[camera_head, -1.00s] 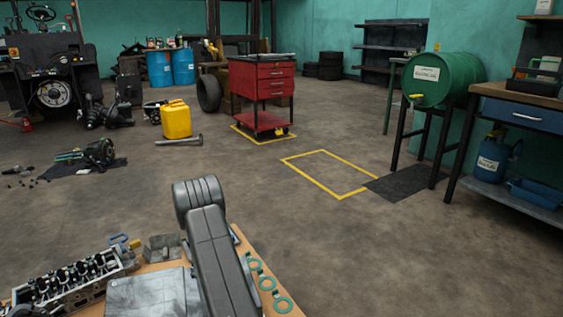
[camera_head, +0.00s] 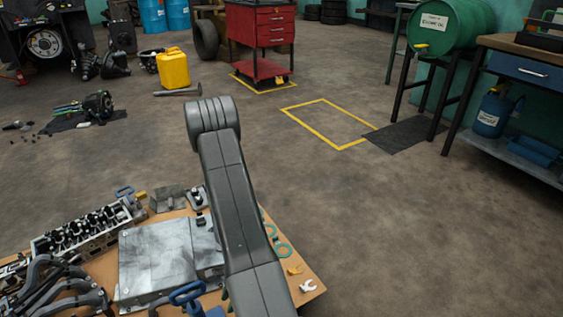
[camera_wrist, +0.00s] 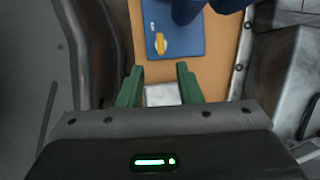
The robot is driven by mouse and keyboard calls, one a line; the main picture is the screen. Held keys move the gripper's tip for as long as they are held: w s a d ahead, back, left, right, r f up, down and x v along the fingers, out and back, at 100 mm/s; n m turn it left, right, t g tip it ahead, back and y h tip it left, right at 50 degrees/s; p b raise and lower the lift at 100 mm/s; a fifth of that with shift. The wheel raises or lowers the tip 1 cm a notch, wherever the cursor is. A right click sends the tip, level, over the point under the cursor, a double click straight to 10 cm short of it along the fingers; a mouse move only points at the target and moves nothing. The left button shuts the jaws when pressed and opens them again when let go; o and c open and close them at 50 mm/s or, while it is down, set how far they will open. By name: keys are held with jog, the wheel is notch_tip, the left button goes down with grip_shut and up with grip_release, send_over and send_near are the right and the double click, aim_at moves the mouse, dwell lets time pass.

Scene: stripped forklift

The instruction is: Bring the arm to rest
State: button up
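My arm stands over the wooden worktop (camera_head: 312,283) in the head view, and it hides most of my gripper there. In the wrist view my gripper (camera_wrist: 159,82) has its two green fingers apart, with a clear gap between them. A pale grey flat piece (camera_wrist: 160,95) shows in the gap; I see no finger touching it. A blue part with a yellow knob (camera_wrist: 175,30) lies on the worktop past the fingertips. A dark part lies left of the fingers and a grey metal part to the right.
The worktop carries a cylinder head (camera_head: 85,230), a grey metal cover (camera_head: 165,258), dark curved pipes (camera_head: 60,290) and green rings (camera_head: 282,250). A red tool cart (camera_head: 262,40), a yellow jerrycan (camera_head: 173,68) and a green drum (camera_head: 450,25) stand farther off. Open floor lies right of the worktop.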

jog(key=b+x, duration=0.4)
jog(key=x, duration=0.7)
jog(key=shift+d+b, duration=0.15)
jog(key=shift+b, duration=0.15)
jog(key=shift+w+r+n+p, duration=0.15)
jog(key=shift+r+n+p, duration=0.4)
jog(key=shift+p, duration=0.55)
jog(key=shift+r+n+g+h+p, duration=0.1)
jog(key=shift+n+g+h+p, duration=0.4)
jog(key=shift+n+p, duration=0.75)
jog(key=n+h+p, duration=0.1)
jog(key=n+p, duration=0.1)
jog(key=n, duration=0.1)
jog(key=shift+w+n+g+p, duration=0.1)
jog(key=shift+n+g+p, duration=0.2)
jog(key=shift+n, duration=0.1)
jog(key=p+v, duration=0.4)
jog(key=v, duration=0.9)
jog(key=shift+w+a, duration=0.25)
jog(key=shift+w, duration=0.05)
jog(key=shift+r, duration=0.15)
jog(key=shift+r, duration=0.1)
